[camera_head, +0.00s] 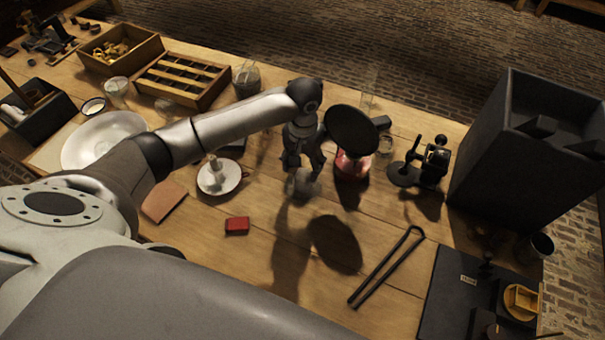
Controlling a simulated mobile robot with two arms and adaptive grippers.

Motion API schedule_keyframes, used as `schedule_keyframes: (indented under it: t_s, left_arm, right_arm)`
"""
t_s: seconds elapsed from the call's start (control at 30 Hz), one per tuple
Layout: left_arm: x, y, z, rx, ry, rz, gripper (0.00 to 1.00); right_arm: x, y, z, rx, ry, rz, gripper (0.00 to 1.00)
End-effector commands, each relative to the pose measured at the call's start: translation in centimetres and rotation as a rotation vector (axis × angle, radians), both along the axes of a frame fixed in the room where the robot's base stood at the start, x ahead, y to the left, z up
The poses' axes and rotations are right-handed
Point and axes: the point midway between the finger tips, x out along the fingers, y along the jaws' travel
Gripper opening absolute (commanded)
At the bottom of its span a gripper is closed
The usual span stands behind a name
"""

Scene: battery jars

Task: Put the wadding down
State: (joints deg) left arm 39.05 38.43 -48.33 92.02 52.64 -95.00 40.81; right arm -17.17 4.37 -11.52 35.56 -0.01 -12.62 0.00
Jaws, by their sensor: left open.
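My left gripper (303,164) points down over the middle of the table, with its fingers apart. A small pale greyish lump (303,187) shows just below the fingertips and looks like the wadding. It appears to rest on the tabletop, partly hidden by the fingers. I cannot tell whether the fingers touch it. My right gripper is not in view.
A dark disc (352,129) and a red-based object (352,168) are close right of the gripper. A candle saucer (219,177) stands left, a red box (237,226) nearer, black tongs (386,266) front right. A tall dark case (525,150) bounds the right.

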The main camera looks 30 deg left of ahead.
Motion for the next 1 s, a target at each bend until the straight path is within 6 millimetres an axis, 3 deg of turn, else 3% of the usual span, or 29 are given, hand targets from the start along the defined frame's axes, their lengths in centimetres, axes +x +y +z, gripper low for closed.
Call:
schedule_keyframes:
  t_s: [0.2, 0.4, 1.0]
  left_arm:
    - [0.1, 0.0, 4.3, -0.001, -0.001, -0.001, 0.58]
    - [0.0, 0.0, 6.3, 0.000, 0.002, 0.000, 0.58]
    - [0.0, 0.0, 6.6, 0.000, 0.002, 0.000, 0.58]
  right_arm:
    - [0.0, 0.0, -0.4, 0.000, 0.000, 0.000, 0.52]
    - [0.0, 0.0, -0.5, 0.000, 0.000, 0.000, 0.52]
    - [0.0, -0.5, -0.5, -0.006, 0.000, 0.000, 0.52]
